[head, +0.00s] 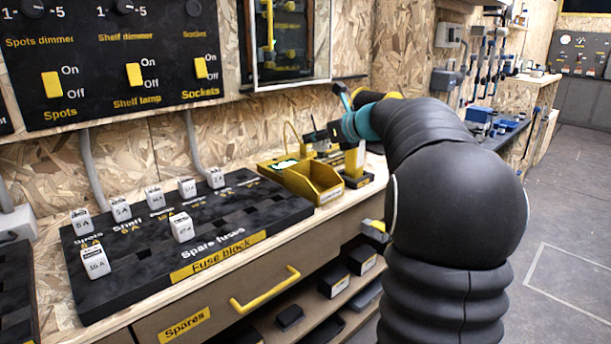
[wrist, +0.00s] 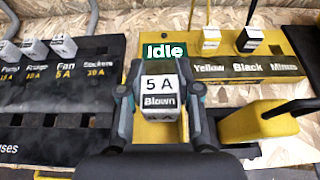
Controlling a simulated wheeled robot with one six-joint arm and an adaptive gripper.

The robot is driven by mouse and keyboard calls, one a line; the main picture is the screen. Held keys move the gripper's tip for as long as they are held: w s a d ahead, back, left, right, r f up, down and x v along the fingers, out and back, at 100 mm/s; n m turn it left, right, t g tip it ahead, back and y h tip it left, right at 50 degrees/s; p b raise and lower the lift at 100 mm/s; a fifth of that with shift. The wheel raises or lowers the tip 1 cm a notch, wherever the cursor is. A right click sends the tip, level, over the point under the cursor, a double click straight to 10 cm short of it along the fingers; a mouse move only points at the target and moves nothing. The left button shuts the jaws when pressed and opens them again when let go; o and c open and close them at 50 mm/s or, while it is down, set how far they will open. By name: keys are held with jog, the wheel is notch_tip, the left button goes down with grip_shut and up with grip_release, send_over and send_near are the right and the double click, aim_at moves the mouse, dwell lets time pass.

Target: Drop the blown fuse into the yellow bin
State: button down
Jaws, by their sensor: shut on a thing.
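In the wrist view my gripper (wrist: 160,98) is shut on a small white and grey fuse (wrist: 159,84) marked "5 A Blown", with one finger on each side. The fuse is held upright. The open yellow bin (head: 326,194) stands on the bench just right of the fuse block in the head view. In the wrist view a yellow surface (wrist: 149,134), apparently the bin, shows behind and below the fuse. The fuse hides much of it, so the gap between them cannot be told. In the head view my arm reaches over to the bin area, and the fuse cannot be made out.
The black fuse block (head: 215,218) carries several white fuses. A yellow tester (wrist: 225,68) with a screen reading "Idle" stands behind the bin. A switch panel (head: 105,60) hangs on the wall above.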

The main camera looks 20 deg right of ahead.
aim_at(319, 157)
jog(key=f+b, duration=0.6)
jog(key=shift+w, duration=0.2)
jog(key=c, duration=0.7)
grip_release()
jog(key=v, duration=1.2)
